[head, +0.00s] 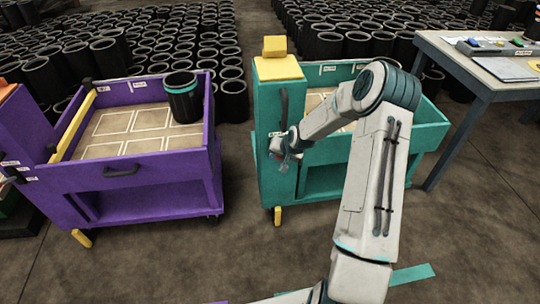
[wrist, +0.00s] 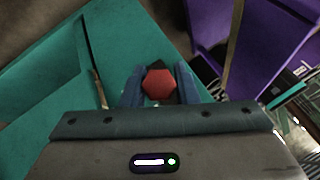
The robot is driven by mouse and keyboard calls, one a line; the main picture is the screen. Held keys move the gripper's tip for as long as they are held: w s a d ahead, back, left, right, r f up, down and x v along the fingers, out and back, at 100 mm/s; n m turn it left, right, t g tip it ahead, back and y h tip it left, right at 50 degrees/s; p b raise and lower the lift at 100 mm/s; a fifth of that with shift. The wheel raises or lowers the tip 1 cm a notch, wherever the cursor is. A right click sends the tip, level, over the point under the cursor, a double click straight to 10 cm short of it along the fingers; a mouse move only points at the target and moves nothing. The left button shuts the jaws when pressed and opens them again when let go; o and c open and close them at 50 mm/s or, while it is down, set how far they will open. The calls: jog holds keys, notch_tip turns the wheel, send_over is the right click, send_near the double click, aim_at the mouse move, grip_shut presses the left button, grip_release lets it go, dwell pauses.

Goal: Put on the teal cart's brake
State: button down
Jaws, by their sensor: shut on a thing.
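The teal cart (head: 262,152) stands in the middle of the head view, with a tall post at its left end under a yellow cap (head: 278,68). A dark upright handle (head: 284,106) is on the post, and a yellow pedal (head: 277,216) hangs at its foot. My gripper (head: 284,157) is at the post's front face, below the dark handle. In the wrist view my gripper (wrist: 158,88) is shut on a red six-sided knob (wrist: 158,84), with dark material behind it. The knob's mounting is hidden, and I cannot make the knob out in the head view.
A purple cart (head: 140,186) stands to the left, carrying a black sleeve with a teal band (head: 183,98). A table (head: 480,68) stands at the right. Many black sleeves (head: 230,98) fill the floor behind. The floor between the carts (head: 238,185) is clear.

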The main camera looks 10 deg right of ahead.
jog(key=shift+w+r, duration=0.1)
jog(key=shift+r, duration=0.05)
jog(key=c, duration=1.1)
grip_release()
jog(key=p+v, duration=0.1)
jog(key=v, duration=1.2)
jog(key=shift+s+d+r+p, duration=0.1)
jog(key=shift+s+r+p, duration=0.15)
jog(key=shift+r+p, duration=0.1)
